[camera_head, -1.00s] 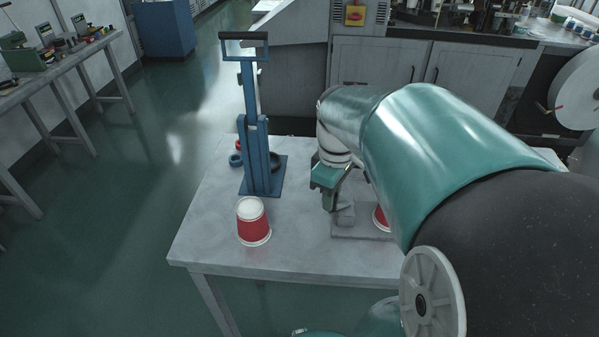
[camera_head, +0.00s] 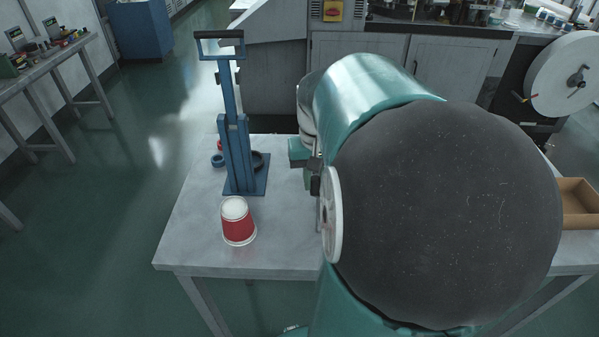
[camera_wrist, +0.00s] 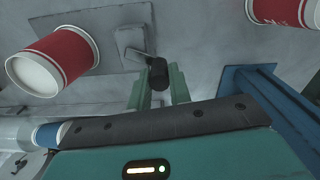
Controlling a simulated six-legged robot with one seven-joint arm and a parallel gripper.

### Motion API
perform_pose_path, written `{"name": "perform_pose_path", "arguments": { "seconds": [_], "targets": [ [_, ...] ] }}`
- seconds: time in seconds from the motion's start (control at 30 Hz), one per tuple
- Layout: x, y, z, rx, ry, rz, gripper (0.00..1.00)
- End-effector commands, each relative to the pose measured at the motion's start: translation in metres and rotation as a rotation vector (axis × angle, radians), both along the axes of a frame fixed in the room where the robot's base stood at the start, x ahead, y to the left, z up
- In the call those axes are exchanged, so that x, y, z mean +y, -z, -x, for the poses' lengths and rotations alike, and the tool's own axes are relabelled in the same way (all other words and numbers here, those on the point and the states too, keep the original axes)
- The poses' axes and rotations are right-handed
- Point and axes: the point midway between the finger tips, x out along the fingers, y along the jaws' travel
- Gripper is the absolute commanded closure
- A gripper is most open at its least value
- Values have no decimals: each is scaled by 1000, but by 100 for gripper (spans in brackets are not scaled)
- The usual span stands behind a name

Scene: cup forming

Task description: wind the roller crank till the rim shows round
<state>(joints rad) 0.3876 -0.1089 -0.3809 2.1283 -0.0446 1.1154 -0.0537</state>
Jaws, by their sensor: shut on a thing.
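In the wrist view, my gripper (camera_wrist: 158,85) has its two green fingers on either side of the dark crank knob (camera_wrist: 157,73) and is shut on it. The crank arm runs from the knob to a grey block on the roller's base plate (camera_wrist: 100,22). A red and white paper cup (camera_wrist: 75,48) lies over the plate at the left, its pale round end towards the camera; whether its rim is evenly formed is too small to tell. In the head view my arm hides the roller, its cup and most of my gripper.
A second red and white cup (camera_head: 238,222) stands on the grey table (camera_head: 190,240), in front of a tall blue hand press (camera_head: 235,145). A cardboard box (camera_head: 578,205) is at the table's right. The table's front left is clear.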

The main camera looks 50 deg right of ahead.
Motion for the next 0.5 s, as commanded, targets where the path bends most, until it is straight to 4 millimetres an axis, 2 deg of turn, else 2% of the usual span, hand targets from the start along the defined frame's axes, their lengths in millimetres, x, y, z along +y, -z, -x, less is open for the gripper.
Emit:
{"name": "perform_pose_path", "arguments": {
  "seconds": [0.5],
  "targets": [
    [-21, -1, -1, -2, 491, 2, 100]
  ]
}}
